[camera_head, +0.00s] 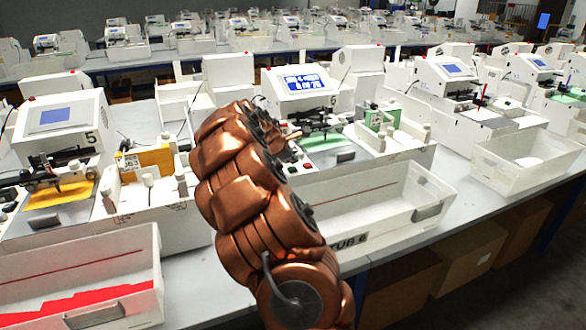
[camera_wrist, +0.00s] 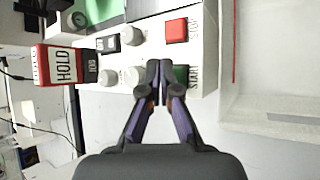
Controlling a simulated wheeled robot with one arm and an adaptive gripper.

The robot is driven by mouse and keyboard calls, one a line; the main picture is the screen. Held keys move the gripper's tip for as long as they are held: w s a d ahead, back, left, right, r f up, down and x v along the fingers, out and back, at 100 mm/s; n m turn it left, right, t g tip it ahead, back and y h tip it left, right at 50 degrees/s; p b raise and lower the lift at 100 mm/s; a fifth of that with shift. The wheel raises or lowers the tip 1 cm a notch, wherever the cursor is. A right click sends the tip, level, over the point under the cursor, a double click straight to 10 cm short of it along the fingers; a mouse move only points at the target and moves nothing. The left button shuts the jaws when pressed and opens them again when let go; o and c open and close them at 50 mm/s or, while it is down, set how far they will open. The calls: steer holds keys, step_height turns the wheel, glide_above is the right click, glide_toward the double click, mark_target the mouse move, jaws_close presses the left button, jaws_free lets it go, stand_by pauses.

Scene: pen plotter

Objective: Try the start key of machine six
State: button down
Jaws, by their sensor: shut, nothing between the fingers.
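Machine six (camera_head: 305,88) stands at the middle of the head view, its number 6 beside a lit blue screen with white text. In the wrist view its panel holds a green key (camera_wrist: 182,77) labelled START and a red key (camera_wrist: 176,30) labelled STOP. My gripper (camera_wrist: 160,68) is shut and empty, its fingertips in front of the green key's left part. I cannot tell whether they touch it. A red and white tag (camera_wrist: 62,65) reading HOLD is at the panel's left side.
White knobs (camera_wrist: 131,36) and a black switch (camera_wrist: 107,44) sit near the keys. A white tub (camera_head: 390,205) is in front of machine six. Machine five (camera_head: 62,125) is to the left, with another tub (camera_head: 75,265) before it. More machines stand to the right and behind.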

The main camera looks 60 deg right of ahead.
mark_target(292, 168)
steer(key=shift+f, duration=0.2)
steer(key=shift+f, duration=0.25)
steer(key=shift+f, duration=0.4)
stand_by(0.7)
steer(key=shift+r, duration=0.15)
stand_by(0.3)
steer(key=shift+r+p, duration=0.55)
steer(key=shift+r, duration=0.15)
steer(key=shift+r+p, duration=1.5)
steer(key=shift+r, duration=1)
